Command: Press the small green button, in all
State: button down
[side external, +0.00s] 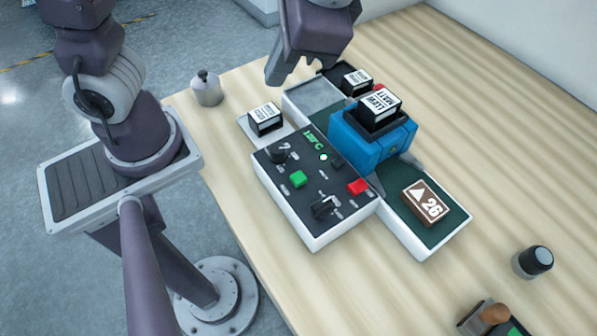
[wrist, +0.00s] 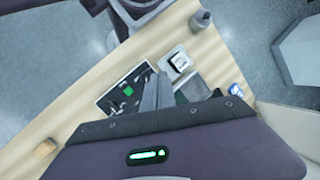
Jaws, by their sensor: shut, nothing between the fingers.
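The small green button (side external: 298,179) sits on the dark top of the control box (side external: 318,226), left of a red button (side external: 357,187). The green button also shows in the wrist view (wrist: 128,91), left of my fingers. My gripper (side external: 274,78) hangs in the air above the back of the machine, well apart from the green button.
Black knobs (side external: 323,207) stand on the panel near the buttons. A blue block (side external: 362,143) carries a labelled black box (side external: 380,108). A brown block (side external: 427,203) marked 26 lies on the green tray (side external: 410,232). A grey canister (side external: 207,88) stands at the back left.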

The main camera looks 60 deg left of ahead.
aim_at(303, 181)
jog(key=d+f+m+y, duration=0.1)
jog(key=d+f+y, duration=0.2)
jog(key=d, duration=0.3)
jog(key=shift+s+d+f+m+y, duration=0.25)
jog(key=shift+f+m+y, duration=0.15)
jog(key=shift+y, duration=0.2)
jog(key=shift+a+f, duration=0.1)
jog(key=shift+f, duration=4.35)
jog(key=shift+f, duration=0.15)
jog(key=shift+f, duration=0.25)
